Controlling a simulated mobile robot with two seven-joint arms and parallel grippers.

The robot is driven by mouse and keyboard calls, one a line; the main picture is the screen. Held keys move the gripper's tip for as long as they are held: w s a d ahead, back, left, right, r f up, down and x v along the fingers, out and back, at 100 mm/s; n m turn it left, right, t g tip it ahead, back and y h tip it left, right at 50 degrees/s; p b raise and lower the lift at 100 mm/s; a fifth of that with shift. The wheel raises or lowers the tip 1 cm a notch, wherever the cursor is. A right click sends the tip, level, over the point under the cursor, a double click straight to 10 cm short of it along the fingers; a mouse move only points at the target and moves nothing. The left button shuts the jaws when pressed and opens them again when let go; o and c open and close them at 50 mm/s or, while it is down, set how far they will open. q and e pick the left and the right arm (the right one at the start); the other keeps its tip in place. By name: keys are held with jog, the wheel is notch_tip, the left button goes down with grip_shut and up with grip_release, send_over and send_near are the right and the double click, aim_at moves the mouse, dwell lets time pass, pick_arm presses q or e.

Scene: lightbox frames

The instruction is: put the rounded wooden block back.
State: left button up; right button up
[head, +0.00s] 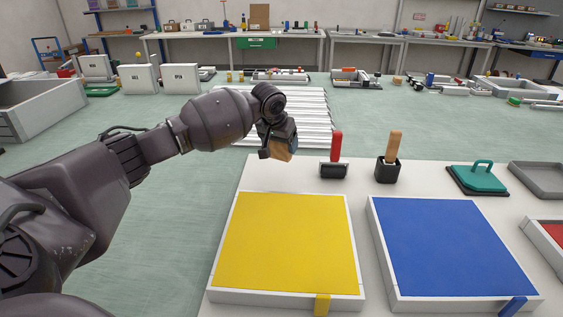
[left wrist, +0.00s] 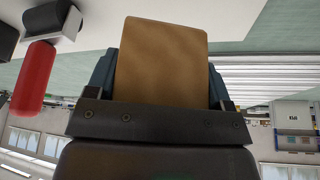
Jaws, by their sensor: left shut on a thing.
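The rounded wooden block (head: 281,152) is in my left gripper (head: 283,147), held up over the back left corner of the pale table. In the left wrist view the block (left wrist: 161,62) shows as a flat brown face with rounded corners. It sits between the dark blue finger pads of my left gripper (left wrist: 161,80), which is shut on it. The block's far side is hidden. My right gripper is not in view.
A yellow-topped frame (head: 285,243) and a blue-topped frame (head: 452,248) lie on the table. Behind them stand a red-handled tool (head: 336,148), a wooden handle in a black holder (head: 387,171), a teal handled block (head: 479,179) and a grey tray (head: 540,179). A red-topped frame (head: 552,232) is cut off at right.

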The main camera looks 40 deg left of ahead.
aim_at(280, 159)
pick_arm(q)
notch_tip(280, 159, down, 6)
jog(key=shift+r+b, duration=0.1)
jog(key=shift+b, duration=0.5)
jog(key=o, duration=0.8)
jog(key=shift+o, duration=0.2)
